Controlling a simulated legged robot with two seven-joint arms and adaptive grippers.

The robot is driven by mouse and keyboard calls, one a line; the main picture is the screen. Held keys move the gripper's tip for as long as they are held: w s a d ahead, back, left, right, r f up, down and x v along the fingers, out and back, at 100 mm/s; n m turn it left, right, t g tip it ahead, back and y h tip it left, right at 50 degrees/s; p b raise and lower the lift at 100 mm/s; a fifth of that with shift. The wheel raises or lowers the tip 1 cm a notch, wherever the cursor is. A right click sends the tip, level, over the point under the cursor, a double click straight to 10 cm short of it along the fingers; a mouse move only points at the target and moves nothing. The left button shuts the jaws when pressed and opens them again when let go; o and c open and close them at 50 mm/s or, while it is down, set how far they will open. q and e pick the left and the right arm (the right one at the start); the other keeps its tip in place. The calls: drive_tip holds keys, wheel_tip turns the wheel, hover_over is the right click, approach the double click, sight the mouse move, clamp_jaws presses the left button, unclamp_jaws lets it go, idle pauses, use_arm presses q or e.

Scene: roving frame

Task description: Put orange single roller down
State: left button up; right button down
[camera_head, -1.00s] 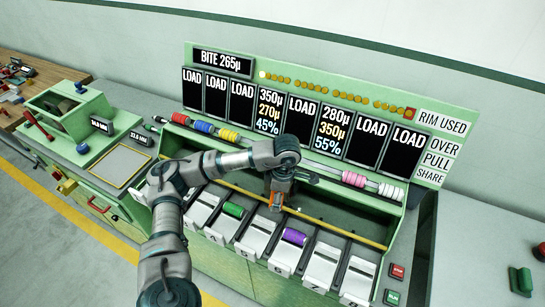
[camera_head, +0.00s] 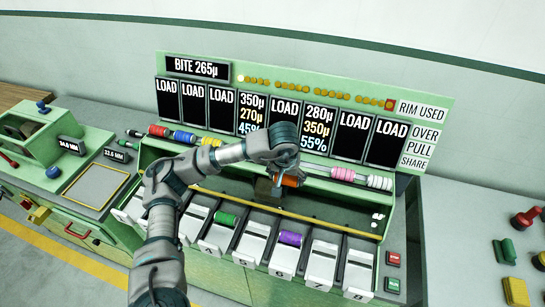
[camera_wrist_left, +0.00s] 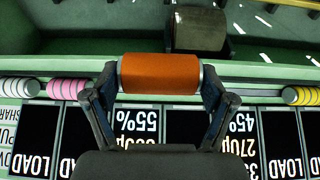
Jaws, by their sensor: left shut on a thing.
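My left gripper (camera_head: 283,178) is shut on the orange roller (camera_head: 290,181), in front of the lower edge of the display panel. In the left wrist view the orange roller (camera_wrist_left: 160,73) lies crosswise between the two fingertips, one at each end. It is close to the rail (camera_wrist_left: 255,90) that carries other rollers, in a bare stretch between yellow and pink ones. I cannot tell whether it touches the rail. My right gripper is not in view.
Red (camera_head: 158,131), yellow (camera_head: 211,142), pink (camera_head: 343,174) and white (camera_head: 379,182) rollers sit on the rail. A green roller (camera_head: 228,219) and a purple roller (camera_head: 290,238) lie in the white front trays. A dark block (camera_wrist_left: 200,30) stands near the orange roller.

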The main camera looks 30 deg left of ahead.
use_arm(q)
drive_tip(key=w+a, duration=0.2)
drive_tip(key=w, duration=0.1)
drive_tip(key=w+a+p, duration=0.1)
drive_tip(key=w+a, duration=0.1)
drive_tip(key=w, duration=0.1)
drive_tip(key=w+a+f+p, duration=0.1)
drive_tip(key=w+a, duration=0.1)
drive_tip(key=w, duration=0.1)
drive_tip(key=shift+w+a, duration=0.3)
drive_tip(key=shift+w, duration=0.05)
drive_tip(key=shift+w+a+f, duration=0.1)
drive_tip(key=shift+f, duration=0.05)
wheel_tip(320, 180, down, 3)
drive_tip(key=shift+f+p, duration=0.2)
drive_tip(key=shift+p, duration=0.25)
drive_tip(key=o, duration=1.1)
drive_tip(key=shift+s+r, duration=0.2)
drive_tip(key=shift+r, duration=0.35)
drive_tip(key=b+v, duration=0.1)
drive_tip(key=v, duration=1)
drive_tip(key=shift+b, duration=0.3)
